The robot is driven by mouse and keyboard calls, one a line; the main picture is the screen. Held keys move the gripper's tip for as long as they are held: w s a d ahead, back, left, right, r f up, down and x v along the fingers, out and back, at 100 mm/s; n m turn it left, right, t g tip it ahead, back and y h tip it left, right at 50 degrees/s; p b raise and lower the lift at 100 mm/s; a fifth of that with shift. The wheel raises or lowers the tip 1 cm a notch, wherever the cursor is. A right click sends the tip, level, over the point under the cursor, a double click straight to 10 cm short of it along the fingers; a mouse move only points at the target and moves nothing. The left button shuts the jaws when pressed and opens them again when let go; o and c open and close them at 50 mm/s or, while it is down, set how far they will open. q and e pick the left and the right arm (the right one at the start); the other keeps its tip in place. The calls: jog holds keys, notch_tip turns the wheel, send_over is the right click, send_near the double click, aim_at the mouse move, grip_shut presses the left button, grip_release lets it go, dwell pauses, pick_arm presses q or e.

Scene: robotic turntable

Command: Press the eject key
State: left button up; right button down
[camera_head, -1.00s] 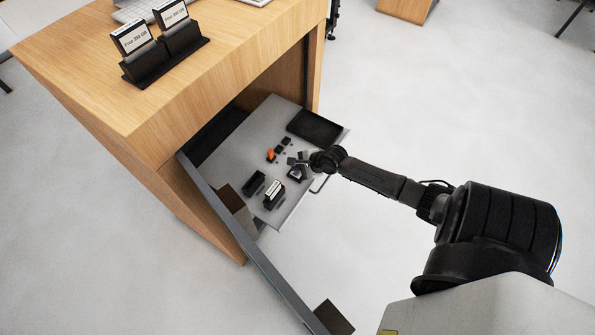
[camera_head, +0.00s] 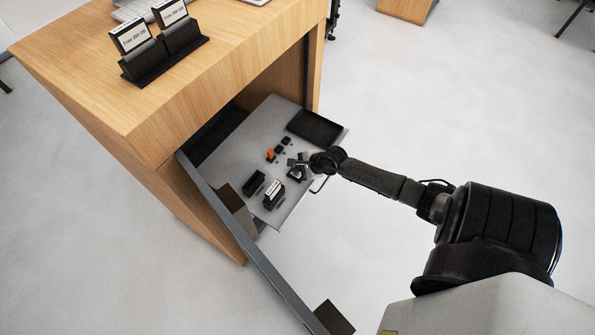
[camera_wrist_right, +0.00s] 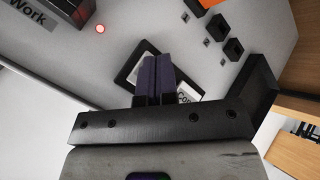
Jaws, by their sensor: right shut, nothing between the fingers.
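The pull-out grey panel (camera_head: 235,150) carries an orange key (camera_head: 271,155) and small black keys (camera_head: 283,146). In the right wrist view the orange key (camera_wrist_right: 211,3) is cut off at the top edge, with the black keys (camera_wrist_right: 215,30) below it. No eject label is readable, so I cannot tell which key is the eject key. My right gripper (camera_head: 296,161) is shut and empty, over a dark-framed piece with a label partly reading "Co" (camera_wrist_right: 186,97). Its fingers (camera_wrist_right: 158,62) hide part of that piece; contact cannot be told. My left gripper is out of view.
Black slots (camera_head: 254,183) stand at the panel's front, one holding a cartridge (camera_head: 274,191) labelled "Work" in the right wrist view. A red light (camera_wrist_right: 100,29) glows beside it. The wooden desk (camera_head: 225,75) overhangs the panel's left side.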

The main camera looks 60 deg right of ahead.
aim_at(298, 173)
jog(key=shift+f, duration=0.4)
dwell(0.5)
jog(key=shift+r, duration=0.15)
jog(key=shift+r+p, duration=0.5)
jog(key=shift+r, duration=0.2)
dwell(0.3)
jog(key=shift+r+p, duration=0.15)
jog(key=shift+p, duration=0.2)
jog(key=shift+r+p, duration=0.6)
jog(key=shift+r, duration=0.05)
notch_tip(298, 173, up, 3)
jog(key=p, duration=0.3)
jog(key=shift+r+p, duration=0.2)
jog(key=shift+p, duration=0.1)
